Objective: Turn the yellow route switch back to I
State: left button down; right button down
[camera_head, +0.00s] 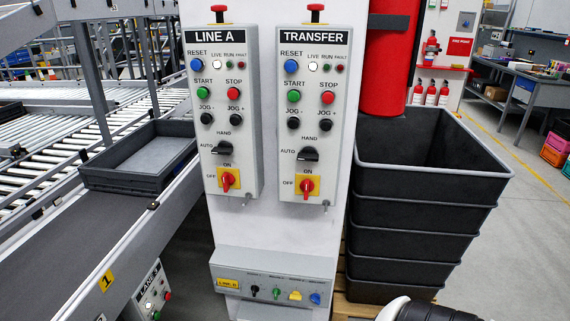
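A grey slanted box (232,266) sits low on the white post, under the two control panels. A row of small knobs runs along it: black (254,291), green (276,293), yellow (295,296) and blue (315,298). The yellow knob, the route switch, is third from the left. The black and green handles look upright; the yellow and blue ones look wider, as if turned sideways. The markings are too small to read, so I cannot tell its exact setting. Neither gripper shows. A white and black part of mine is at the bottom edge, right of the box.
LINE A panel (227,100) and TRANSFER panel (312,110) stand above, with protruding knobs and buttons. Stacked black bins (410,214) stand to the right. A conveyor with a dark tray (112,181) and a small control box (151,290) are left. Floor is open far right.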

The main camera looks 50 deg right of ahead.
aim_at(296, 294)
jog(key=z, duration=1.55)
